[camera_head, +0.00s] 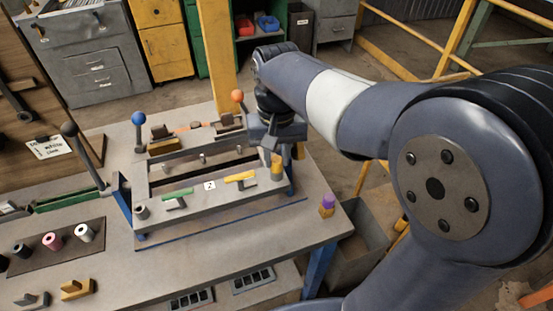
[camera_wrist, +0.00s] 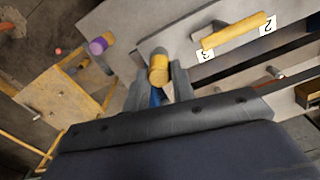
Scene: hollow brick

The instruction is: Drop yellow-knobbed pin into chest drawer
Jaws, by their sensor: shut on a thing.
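The yellow-knobbed pin (camera_head: 277,170) is at the right end of the grey fixture on the workbench. My gripper (camera_head: 283,152) is over that end, with its fingers around the pin. In the wrist view the yellow knob (camera_wrist: 158,70) sits between my two fingertips (camera_wrist: 160,80), which are shut on it. I cannot tell whether the pin's lower end is still seated in the fixture. A grey open-topped box (camera_head: 358,238) stands beside the bench's right edge; I cannot tell whether it is the chest drawer.
A purple-knobbed pin (camera_head: 327,206) stands near the bench's right corner. The fixture carries a yellow handle (camera_head: 240,177) and a green handle (camera_head: 178,193). Levers with blue (camera_head: 138,118) and orange (camera_head: 237,96) balls rise behind. Grey drawer cabinets (camera_head: 95,68) stand at the back.

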